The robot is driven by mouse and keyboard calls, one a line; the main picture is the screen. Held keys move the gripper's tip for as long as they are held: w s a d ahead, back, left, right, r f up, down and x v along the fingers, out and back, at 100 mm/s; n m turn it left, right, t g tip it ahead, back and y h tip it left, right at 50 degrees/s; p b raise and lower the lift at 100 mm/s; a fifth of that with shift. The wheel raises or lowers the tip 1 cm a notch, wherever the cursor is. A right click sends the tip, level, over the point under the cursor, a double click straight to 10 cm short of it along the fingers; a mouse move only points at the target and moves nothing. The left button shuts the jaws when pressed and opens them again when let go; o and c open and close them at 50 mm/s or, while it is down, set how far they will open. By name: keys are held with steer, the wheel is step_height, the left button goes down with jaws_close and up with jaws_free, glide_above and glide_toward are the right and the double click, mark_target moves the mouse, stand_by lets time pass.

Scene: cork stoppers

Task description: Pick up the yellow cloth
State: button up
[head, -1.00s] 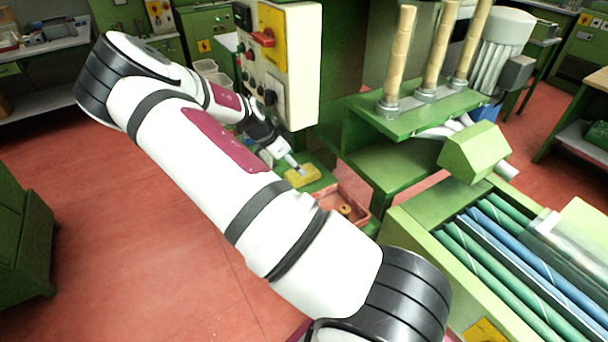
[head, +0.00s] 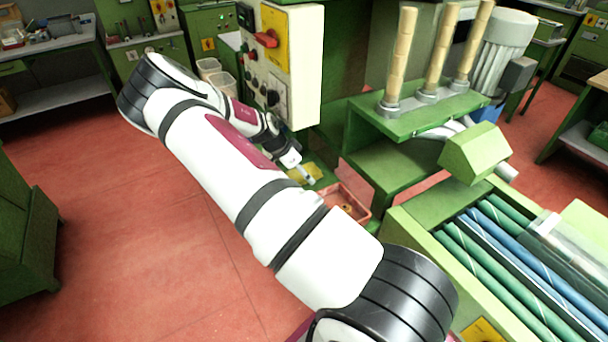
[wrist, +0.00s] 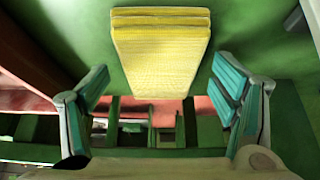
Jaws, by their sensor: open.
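The yellow cloth (wrist: 160,50) is a folded, layered stack lying on a green surface. In the wrist view it sits at top centre, just beyond the open fingers of my gripper (wrist: 160,112). The two teal-padded fingers stand wide apart, to the left and right below the cloth, with nothing between them. In the head view the cloth (head: 312,172) is partly hidden behind my gripper (head: 306,176), which is over or beside it. I cannot tell from there whether they touch.
A red tray (head: 362,211) stands right of the cloth. A white control box (head: 303,65) with a red handle rises behind it. A green stand with tan cork columns (head: 438,55) is at the right. A rack of green and blue tubes (head: 490,245) is at lower right.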

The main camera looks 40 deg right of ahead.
steer(key=shift+f, duration=0.25)
steer(key=shift+c, duration=0.2)
stand_by(0.3)
